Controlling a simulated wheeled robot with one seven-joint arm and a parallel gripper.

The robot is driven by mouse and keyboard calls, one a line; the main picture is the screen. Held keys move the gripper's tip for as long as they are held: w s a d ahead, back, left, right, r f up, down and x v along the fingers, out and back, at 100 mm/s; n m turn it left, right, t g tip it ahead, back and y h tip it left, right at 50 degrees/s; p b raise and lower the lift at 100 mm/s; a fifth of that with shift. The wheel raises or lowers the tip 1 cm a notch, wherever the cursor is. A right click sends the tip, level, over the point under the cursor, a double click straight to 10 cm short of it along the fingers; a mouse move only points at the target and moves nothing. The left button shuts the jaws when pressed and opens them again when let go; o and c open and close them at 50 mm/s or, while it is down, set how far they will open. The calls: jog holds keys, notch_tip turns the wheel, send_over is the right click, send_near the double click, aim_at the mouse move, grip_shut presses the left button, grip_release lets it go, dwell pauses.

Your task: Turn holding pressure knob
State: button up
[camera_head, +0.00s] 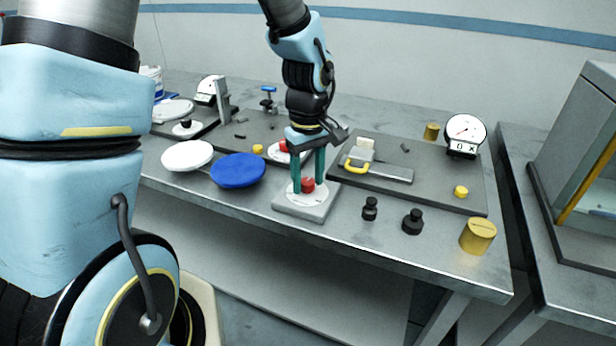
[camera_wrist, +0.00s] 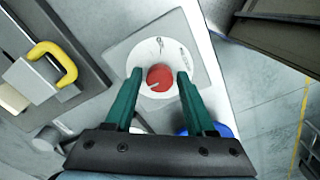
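The red knob (camera_head: 308,185) sits on a white round dial on a light grey square base plate (camera_head: 322,211) near the table's front edge. In the wrist view the knob (camera_wrist: 160,78) has a pale pointer line toward the lower left, and the white dial (camera_wrist: 148,55) carries dark markings along its upper and right parts, too small to read. My gripper (camera_head: 308,183) points down with its green fingers on either side of the knob. In the wrist view my gripper (camera_wrist: 160,75) has a small gap between each fingertip and the knob, so it is open.
A blue disc (camera_head: 238,170) and a white disc (camera_head: 187,155) lie to the left. A dark plate with a yellow handle (camera_head: 356,167) is on the right. Black weights (camera_head: 413,221), a brass cylinder (camera_head: 478,236) and a dial gauge (camera_head: 465,130) stand further right.

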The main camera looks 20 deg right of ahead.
grip_shut()
dwell(0.3)
jog(key=m, duration=0.4)
dwell(0.3)
jog(key=shift+o, duration=1.7)
grip_release()
